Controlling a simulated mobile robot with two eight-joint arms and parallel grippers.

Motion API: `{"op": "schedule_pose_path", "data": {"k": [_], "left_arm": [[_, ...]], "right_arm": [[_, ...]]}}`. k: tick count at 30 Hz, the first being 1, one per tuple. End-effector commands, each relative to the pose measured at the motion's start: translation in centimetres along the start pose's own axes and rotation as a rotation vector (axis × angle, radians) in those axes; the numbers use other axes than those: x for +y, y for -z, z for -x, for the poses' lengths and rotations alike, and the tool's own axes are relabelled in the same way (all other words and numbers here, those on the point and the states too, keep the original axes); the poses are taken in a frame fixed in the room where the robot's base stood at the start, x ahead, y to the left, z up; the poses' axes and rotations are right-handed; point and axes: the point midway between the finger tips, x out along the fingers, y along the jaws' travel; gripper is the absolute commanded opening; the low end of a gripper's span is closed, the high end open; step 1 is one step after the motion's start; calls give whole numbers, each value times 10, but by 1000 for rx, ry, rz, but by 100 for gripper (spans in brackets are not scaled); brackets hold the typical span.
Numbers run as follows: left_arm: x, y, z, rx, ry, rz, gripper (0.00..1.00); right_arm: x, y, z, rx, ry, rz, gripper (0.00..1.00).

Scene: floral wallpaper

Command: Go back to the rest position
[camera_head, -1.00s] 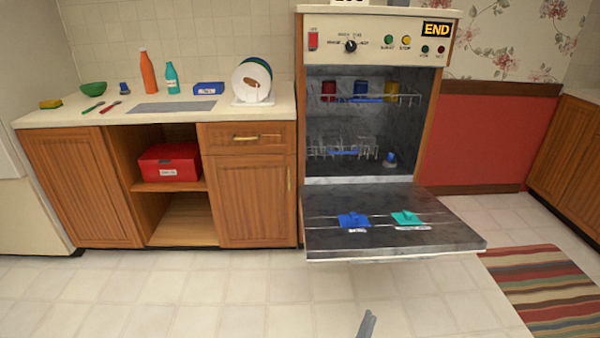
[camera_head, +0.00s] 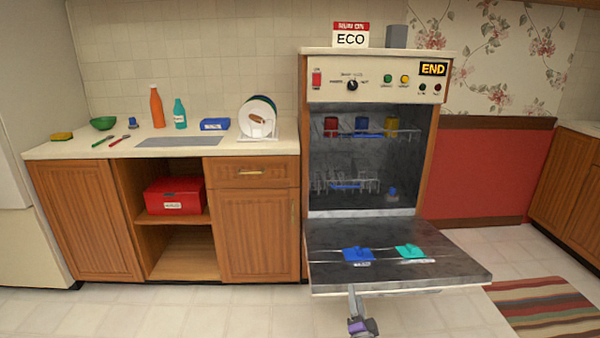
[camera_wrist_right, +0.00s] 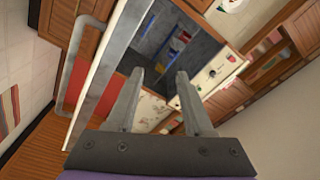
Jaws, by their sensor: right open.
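My right gripper (camera_head: 354,300) shows at the bottom of the head view, below the front edge of the open dishwasher door (camera_head: 460,272). In the right wrist view its two fingers (camera_wrist_right: 155,88) stand apart with nothing between them, so it is open and empty. The dishwasher (camera_head: 320,215) stands open behind it, and that view shows its interior (camera_wrist_right: 165,45) tilted. My left gripper is not in view.
A blue piece (camera_head: 357,254) and a teal piece (camera_head: 410,251) lie on the lowered door. A counter (camera_head: 100,149) with bottles, plates and cutlery stands left. A red box (camera_head: 174,195) sits on the shelf below. A striped rug (camera_head: 545,302) lies right; tiled floor in front is clear.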

Motion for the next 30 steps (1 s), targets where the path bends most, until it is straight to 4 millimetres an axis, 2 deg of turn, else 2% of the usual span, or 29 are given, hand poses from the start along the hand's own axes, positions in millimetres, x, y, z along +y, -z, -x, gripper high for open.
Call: {"op": "schedule_pose_path", "data": {"k": [1,5,11,21,24,30], "left_arm": [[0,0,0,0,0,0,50],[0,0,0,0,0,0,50],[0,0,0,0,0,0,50],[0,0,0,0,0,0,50],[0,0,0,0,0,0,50],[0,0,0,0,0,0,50]], "right_arm": [[-10,5,11,-48,-45,55,52],[-23,9,45,-181,-158,203,52],[-28,15,123,-405,-315,425,52],[-5,20,298,-819,-525,750,52],[5,21,341,-919,-563,812,52],[23,22,414,-1092,-621,904,52]]}}
